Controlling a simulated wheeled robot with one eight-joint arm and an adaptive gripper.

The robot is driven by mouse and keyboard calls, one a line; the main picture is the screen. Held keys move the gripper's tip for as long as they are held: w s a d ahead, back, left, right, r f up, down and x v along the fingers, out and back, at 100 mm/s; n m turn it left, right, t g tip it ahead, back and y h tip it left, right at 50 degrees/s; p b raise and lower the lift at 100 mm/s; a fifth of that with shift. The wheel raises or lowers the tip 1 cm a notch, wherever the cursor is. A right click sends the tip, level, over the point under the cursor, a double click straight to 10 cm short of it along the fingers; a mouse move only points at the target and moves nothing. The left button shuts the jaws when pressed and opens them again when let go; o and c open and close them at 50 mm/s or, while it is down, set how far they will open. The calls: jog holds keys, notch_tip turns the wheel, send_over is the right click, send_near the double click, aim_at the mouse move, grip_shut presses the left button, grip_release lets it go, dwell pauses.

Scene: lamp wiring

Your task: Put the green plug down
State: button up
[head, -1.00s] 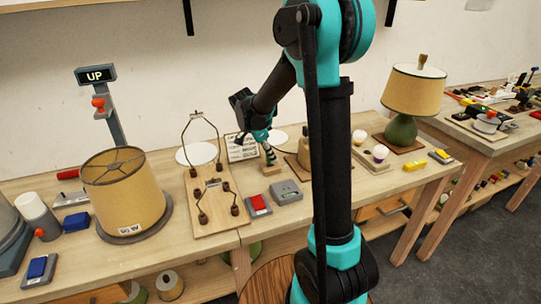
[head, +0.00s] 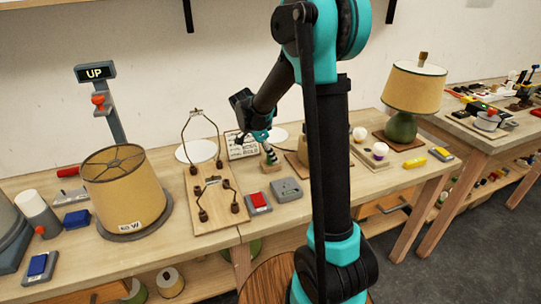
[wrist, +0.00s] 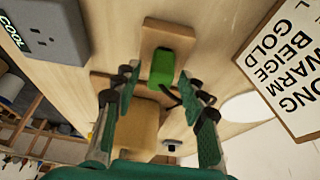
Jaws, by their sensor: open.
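The green plug (wrist: 175,68) shows in the wrist view, at the wooden block (wrist: 168,38). The block also shows in the head view (head: 271,168), at the back of the bench. My gripper (wrist: 159,80) is open, with one finger on each side of the plug's near end. I cannot tell whether the fingers touch it. In the head view my gripper (head: 268,151) points down just above the block. The plug is hard to make out there, behind the dark fingers.
A lettered card (wrist: 285,65) lies beside the block, and a grey box (wrist: 45,35) is on the other side. In the head view a lamp frame on a board (head: 209,215) stands left of my gripper. A shaded lamp (head: 412,95) stands at the right.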

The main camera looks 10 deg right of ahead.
jog(key=shift+r, duration=0.35)
jog(key=v, duration=1.2)
jog(key=shift+r, duration=0.2)
